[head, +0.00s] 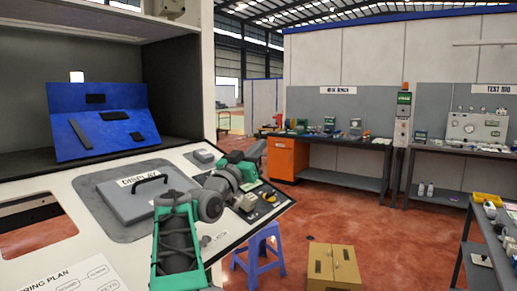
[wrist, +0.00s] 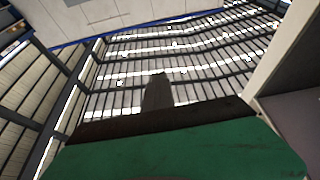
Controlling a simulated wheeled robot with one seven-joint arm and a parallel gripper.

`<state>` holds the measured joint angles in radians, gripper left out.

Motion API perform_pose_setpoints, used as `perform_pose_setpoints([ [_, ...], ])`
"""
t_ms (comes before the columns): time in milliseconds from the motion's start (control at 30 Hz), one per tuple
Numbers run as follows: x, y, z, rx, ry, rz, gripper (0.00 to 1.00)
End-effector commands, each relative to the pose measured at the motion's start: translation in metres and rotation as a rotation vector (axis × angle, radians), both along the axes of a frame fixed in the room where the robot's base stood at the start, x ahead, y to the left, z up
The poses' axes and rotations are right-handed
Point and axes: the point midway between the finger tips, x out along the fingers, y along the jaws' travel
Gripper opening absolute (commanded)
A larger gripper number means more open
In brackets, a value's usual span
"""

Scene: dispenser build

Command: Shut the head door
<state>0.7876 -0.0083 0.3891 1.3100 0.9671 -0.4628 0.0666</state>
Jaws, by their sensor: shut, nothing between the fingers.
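The dispenser's head (head: 110,22) is an open grey compartment at the upper left of the head view. A blue board (head: 100,122) with black parts stands tilted inside it. A white sloping panel (head: 85,188) extends in front of the opening. It carries a grey plate marked DISPLAY (head: 145,187) with a black handle. I cannot tell for certain which part is the head door. My gripper (wrist: 157,80) points up toward the roof in the wrist view, shut and empty. In the head view my arm crosses the panel's right part, and the small gripper end is hard to make out.
A blue stool (head: 259,250) and a cardboard box (head: 333,265) stand on the red floor right of the dispenser. Workbenches (head: 335,145) line the back wall. Another bench (head: 485,258) is at the right edge.

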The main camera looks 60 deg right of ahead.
Motion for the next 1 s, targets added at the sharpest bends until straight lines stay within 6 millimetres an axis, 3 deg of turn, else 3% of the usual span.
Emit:
perform_pose_setpoints([
  [100,0.0,0.0,0.0,0.0,0.0,0.0,0.01],
  [500,0.0,0.0,0.0,0.0,0.0,0.0,0.32],
  [767,0.001,0.002,-0.001,0.0,-0.001,0.001,0.32],
  [1000,0.008,0.041,-0.02,-0.001,0.0,0.004,0.32],
])
